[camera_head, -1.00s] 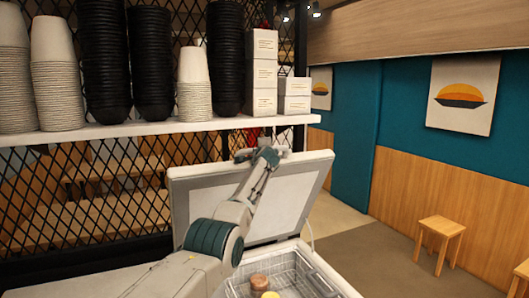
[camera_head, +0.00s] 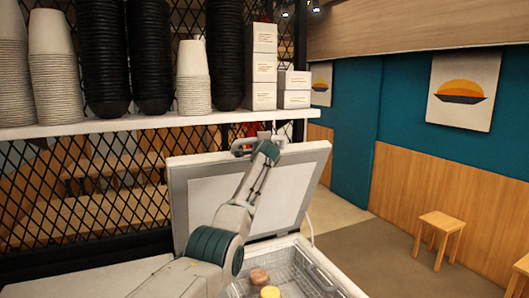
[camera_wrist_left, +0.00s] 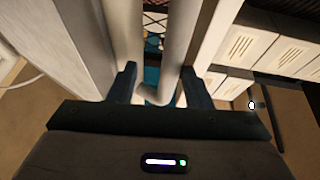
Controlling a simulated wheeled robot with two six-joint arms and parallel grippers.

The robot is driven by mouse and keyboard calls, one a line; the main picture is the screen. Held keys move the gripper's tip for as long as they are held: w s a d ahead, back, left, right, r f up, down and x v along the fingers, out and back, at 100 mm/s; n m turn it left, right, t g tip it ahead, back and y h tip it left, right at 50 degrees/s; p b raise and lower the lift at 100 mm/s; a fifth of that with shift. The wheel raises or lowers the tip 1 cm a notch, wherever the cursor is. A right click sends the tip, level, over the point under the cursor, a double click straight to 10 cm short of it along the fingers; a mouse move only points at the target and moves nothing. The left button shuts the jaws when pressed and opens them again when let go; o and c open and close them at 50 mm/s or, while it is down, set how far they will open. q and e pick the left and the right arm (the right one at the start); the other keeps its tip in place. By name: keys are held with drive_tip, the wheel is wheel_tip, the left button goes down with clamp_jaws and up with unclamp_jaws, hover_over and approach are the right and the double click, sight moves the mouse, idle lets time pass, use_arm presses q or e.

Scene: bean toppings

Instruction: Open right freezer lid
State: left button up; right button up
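The freezer lid (camera_head: 292,195) stands raised and tilted back, its pale inner panel facing me, in the middle of the head view. My left gripper (camera_head: 256,144) is at the lid's top edge, its arm crossing in front of the lid. The open freezer (camera_head: 322,264) below shows a wire basket (camera_head: 300,268). My right gripper is out of view.
A brown round tub (camera_head: 259,276) and a yellow one (camera_head: 270,292) are in the basket. A white shelf (camera_head: 150,124) with stacked cups, bowls and boxes stands behind, close above the lid. A wooden stool (camera_head: 440,224) stands at the right; the floor between is clear.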

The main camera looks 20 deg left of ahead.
use_arm(q)
drive_tip(key=b+v, duration=0.4)
drive_tip(key=v, duration=0.5)
drive_tip(key=shift+s+b, duration=0.25)
drive_tip(key=shift+b, duration=0.1)
drive_tip(key=shift+d, duration=0.1)
